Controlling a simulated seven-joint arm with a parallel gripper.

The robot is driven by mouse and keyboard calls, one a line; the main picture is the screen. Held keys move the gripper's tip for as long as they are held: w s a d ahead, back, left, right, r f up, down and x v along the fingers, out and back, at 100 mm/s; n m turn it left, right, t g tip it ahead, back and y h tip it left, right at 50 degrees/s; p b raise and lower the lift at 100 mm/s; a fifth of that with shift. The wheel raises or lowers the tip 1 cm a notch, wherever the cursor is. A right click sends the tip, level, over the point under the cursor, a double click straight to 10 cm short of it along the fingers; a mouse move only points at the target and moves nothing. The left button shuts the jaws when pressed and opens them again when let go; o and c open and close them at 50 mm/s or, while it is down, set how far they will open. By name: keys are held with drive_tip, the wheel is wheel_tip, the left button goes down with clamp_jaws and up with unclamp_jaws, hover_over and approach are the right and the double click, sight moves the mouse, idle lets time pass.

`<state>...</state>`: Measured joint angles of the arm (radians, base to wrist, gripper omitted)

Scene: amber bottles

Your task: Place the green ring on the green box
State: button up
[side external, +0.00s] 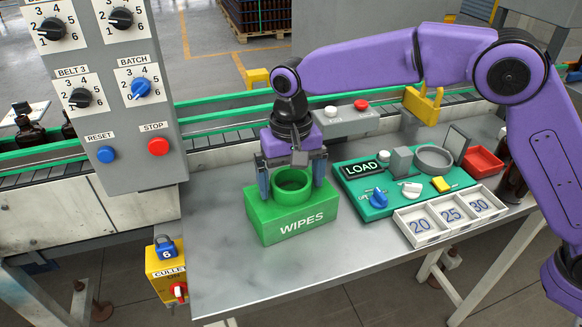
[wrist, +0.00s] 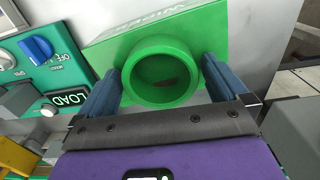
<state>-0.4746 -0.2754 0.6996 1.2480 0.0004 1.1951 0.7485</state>
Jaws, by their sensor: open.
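The green box (side external: 306,222), marked WIPES, stands on the metal table; it also shows in the wrist view (wrist: 218,38). The green ring (side external: 293,190) is at the top of the box, and in the wrist view the ring (wrist: 190,92) lies over the box's face. It appears to rest on the box, though the exact contact is hard to tell. My gripper (side external: 290,190) is open, pointing down, with its blue fingers on either side of the ring. In the wrist view my gripper (wrist: 160,82) has a finger close to each side of the ring.
Right of the box are a teal LOAD panel (side external: 350,190) with knobs, a white numbered tray (side external: 418,238) and a red tray (side external: 482,160). A grey control panel (side external: 118,105) stands at the left. The table's front left is clear.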

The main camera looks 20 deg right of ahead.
wheel_tip(320, 180, up, 12)
drive_tip(key=shift+r, duration=0.15)
idle(0.4)
drive_tip(key=shift+d, duration=0.1)
drive_tip(key=s+d+f+n, duration=0.3)
drive_tip(key=s+d+n, duration=0.1)
drive_tip(key=s+d, duration=0.6)
drive_tip(key=s+d+f+n, duration=0.4)
drive_tip(key=s+d, duration=0.6)
drive_tip(key=d, duration=0.1)
drive_tip(key=s+d+f+n, duration=0.3)
drive_tip(key=s+d+n, duration=0.1)
drive_tip(key=s+d, duration=0.5)
drive_tip(key=shift+s+d+f+n, duration=0.3)
drive_tip(key=shift+s+d, duration=0.1)
drive_tip(key=shift+d, duration=0.85)
drive_tip(key=shift+r, duration=0.1)
